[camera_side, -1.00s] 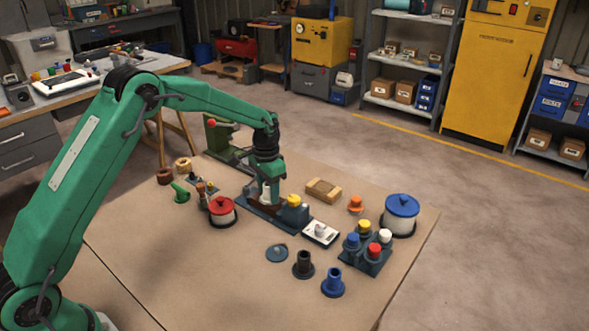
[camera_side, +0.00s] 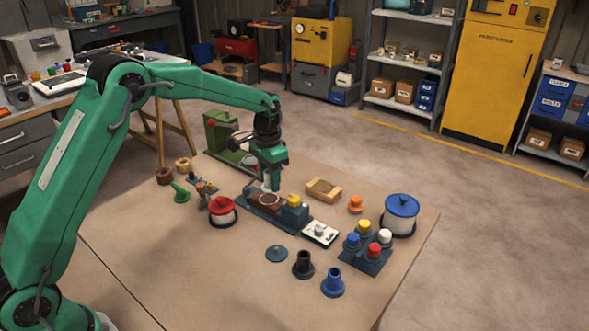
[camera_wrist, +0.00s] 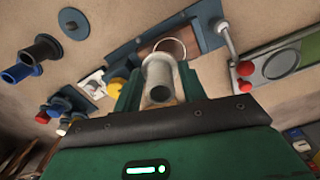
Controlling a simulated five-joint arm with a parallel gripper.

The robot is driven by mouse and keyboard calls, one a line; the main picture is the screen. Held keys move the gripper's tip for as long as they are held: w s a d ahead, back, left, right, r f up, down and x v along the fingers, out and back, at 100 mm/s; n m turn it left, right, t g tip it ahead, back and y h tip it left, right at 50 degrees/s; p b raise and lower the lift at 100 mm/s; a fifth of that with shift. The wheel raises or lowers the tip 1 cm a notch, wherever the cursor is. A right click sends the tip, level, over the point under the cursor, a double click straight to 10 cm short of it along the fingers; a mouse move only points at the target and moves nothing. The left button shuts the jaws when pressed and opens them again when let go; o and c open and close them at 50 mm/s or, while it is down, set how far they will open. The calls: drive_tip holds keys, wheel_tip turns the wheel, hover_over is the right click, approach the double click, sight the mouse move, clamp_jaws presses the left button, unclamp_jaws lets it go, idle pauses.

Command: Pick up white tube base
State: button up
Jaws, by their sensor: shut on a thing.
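My gripper (camera_side: 268,177) is shut on the white tube base (camera_wrist: 158,72), a pale flanged tube, and holds it between its two green fingers in the wrist view. In the side view the tube's lower end shows white just below the fingers, above the blue fixture (camera_side: 262,226). Its upper part is hidden by the gripper. A round ring (camera_side: 268,199) shows on the brown block of the fixture beneath it.
A yellow knob (camera_side: 293,201) stands on the fixture's right end. A red-lidded pot (camera_side: 222,211) is close on the left, a white switch box (camera_side: 320,233) at the right. A green machine (camera_side: 222,135) stands behind. The front left of the board is clear.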

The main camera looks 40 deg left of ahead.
drive_tip(key=s+d+r, duration=0.5)
drive_tip(key=d+r, duration=0.1)
drive_tip(key=d, duration=0.2)
drive_tip(key=shift+d, duration=0.4)
